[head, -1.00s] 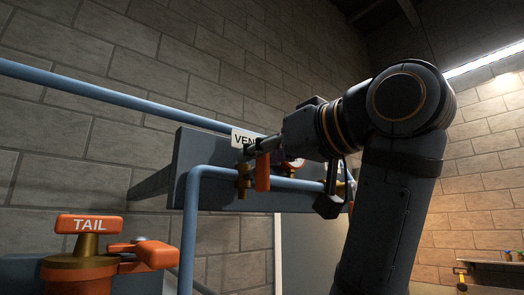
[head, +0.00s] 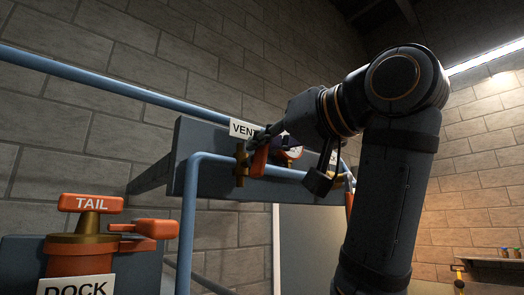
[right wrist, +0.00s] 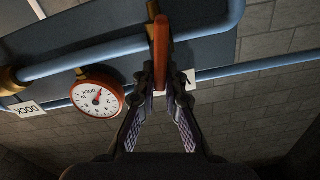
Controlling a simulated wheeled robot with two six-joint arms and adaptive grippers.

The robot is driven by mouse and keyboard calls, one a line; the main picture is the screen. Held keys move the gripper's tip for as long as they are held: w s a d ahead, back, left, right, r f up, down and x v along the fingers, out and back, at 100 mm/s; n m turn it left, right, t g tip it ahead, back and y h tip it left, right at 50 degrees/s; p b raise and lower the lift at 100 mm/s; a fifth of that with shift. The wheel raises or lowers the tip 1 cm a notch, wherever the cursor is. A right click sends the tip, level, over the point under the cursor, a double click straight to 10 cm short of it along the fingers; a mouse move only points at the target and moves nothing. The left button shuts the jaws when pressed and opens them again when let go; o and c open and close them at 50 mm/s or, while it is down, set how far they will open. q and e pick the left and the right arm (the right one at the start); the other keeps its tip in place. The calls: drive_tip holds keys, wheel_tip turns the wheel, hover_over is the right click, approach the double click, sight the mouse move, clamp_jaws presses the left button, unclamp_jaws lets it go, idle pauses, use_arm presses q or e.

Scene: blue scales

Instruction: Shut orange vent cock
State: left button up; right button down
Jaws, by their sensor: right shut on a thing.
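The orange vent cock handle (head: 259,162) hangs steeply downward, slightly tilted, from a brass cock body (head: 241,165) on the blue pipe below the VENT label (head: 243,129). My right gripper (head: 268,144) is at the handle, coming in from the right. In the right wrist view, the handle (right wrist: 162,45) runs down between the two fingertips of my right gripper (right wrist: 161,80), which are shut on it. The fingers hide part of the handle in the head view. My left gripper is not in view.
A dial gauge (right wrist: 98,97) hangs from the pipe beside the gripper. A blue pipe (head: 188,225) bends down left of the cock. An orange TAIL handle (head: 91,203) and a DOCK sign (head: 75,288) are at lower left. A shelf (head: 497,261) is far right.

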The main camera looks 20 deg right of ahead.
drive_tip(key=m+b, duration=0.1)
drive_tip(key=m, duration=0.1)
drive_tip(key=m+b, duration=0.1)
drive_tip(key=shift+w+d+f+m+b, duration=0.15)
drive_tip(key=shift+d+f+m+b, duration=0.2)
drive_tip(key=shift+d+m, duration=0.05)
drive_tip(key=shift+w+d+f+m+b, duration=0.1)
drive_tip(key=shift+d+f+m+b, duration=0.2)
drive_tip(key=shift+m+b, duration=1.25)
drive_tip(key=shift+w+d+f+m+b, duration=0.1)
drive_tip(key=shift+f+m+b, duration=0.25)
drive_tip(key=shift+m+b, duration=1.2)
drive_tip(key=shift+d+f+m+b, duration=0.2)
drive_tip(key=shift+f+m+b, duration=0.25)
drive_tip(key=shift+m, duration=2.05)
drive_tip(key=shift+r, duration=0.1)
drive_tip(key=c, duration=1.4)
unclamp_jaws()
drive_tip(key=shift+w, duration=0.1)
